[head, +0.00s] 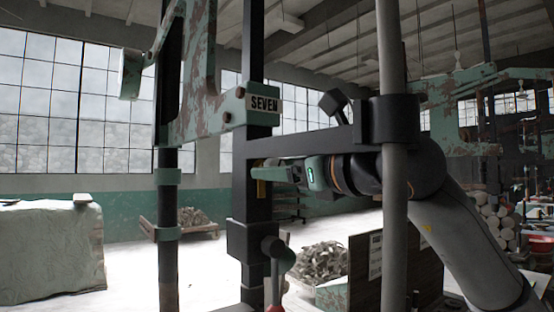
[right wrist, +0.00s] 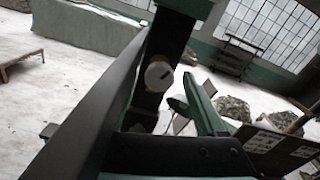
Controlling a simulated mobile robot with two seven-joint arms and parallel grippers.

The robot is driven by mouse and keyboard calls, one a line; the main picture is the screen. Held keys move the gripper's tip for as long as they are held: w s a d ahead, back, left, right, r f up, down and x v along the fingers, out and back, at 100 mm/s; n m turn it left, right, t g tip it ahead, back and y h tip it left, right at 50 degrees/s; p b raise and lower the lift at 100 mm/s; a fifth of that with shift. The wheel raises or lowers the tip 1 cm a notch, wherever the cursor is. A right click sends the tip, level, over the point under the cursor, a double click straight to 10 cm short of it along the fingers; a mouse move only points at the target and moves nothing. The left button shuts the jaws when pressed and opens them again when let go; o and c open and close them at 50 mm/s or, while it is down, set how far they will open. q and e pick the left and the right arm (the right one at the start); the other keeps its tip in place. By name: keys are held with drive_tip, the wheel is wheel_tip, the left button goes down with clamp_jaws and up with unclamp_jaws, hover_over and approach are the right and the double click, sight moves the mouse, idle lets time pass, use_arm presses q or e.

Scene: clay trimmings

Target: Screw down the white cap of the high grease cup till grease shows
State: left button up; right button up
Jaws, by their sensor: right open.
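The white cap (right wrist: 158,75) shows in the right wrist view as a round white disc with a dark mark, in front of the dark upright post (right wrist: 165,45). My right gripper (right wrist: 165,88) is open, with the cap between its finger directions; I cannot tell whether a finger touches it. In the head view, my right gripper (head: 270,172) reaches in from the right to the post (head: 258,212) below the SEVEN plate (head: 264,104). A small yellow part (head: 262,187) shows just below the fingers. The cap is hidden there. No grease is visible. My left gripper is not in view.
A dark horizontal beam (head: 310,143) runs just above my right gripper. A grey vertical pole (head: 392,230) stands in front of my right arm. A black clamp (head: 246,240) sits lower on the post. Clay trimmings (head: 322,262) lie in a heap behind.

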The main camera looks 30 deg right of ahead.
drive_tip(key=shift+w+a, duration=0.1)
drive_tip(key=shift+w, duration=0.6)
clamp_jaws()
